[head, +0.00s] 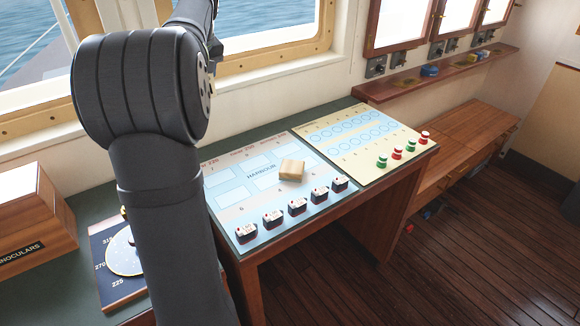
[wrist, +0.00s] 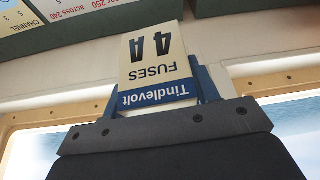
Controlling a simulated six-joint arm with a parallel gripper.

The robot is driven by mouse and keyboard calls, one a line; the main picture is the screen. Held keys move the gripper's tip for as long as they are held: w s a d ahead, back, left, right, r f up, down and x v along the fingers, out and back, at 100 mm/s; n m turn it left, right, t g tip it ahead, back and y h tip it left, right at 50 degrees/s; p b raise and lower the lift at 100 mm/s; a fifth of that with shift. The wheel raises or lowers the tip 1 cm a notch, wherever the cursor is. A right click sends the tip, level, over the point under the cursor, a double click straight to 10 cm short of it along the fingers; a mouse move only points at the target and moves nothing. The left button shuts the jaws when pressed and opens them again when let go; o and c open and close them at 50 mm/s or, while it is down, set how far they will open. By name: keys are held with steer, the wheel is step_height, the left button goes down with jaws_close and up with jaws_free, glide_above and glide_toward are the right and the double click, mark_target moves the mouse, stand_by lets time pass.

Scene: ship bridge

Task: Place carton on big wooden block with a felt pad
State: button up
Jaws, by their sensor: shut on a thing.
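A cream and blue carton (wrist: 153,52) printed "Tindlevolt FUSES 4A" shows in the wrist view. My gripper (wrist: 157,82) is shut on it, with a blue finger at each side. The carton's print appears upside down there, and window frames and wall lie behind it. In the head view my arm rises past the top edge, so the gripper and carton are out of that picture. A pale wooden block (head: 291,170) lies on the blue "HARBOUR" board (head: 232,192). I cannot make out a felt pad on it.
Several small dark labelled blocks (head: 297,206) line the board's front edge. A cream board (head: 350,135) to the right carries red and green pegs (head: 396,153). A binoculars box (head: 32,222) and a compass-like dial (head: 122,258) are at the left.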

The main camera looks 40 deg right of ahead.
steer(key=s+d+f+m+h, duration=0.15)
steer(key=s+d+m, duration=0.45)
steer(key=s+d, duration=1.8)
glide_toward(290, 162)
steer(key=shift+w+d+r+h, duration=0.15)
steer(key=shift+w+h, duration=0.2)
steer(key=shift+w, duration=0.45)
steer(key=shift+f, duration=2.05)
steer(key=o, duration=1.2)
steer(key=shift+f, duration=0.15)
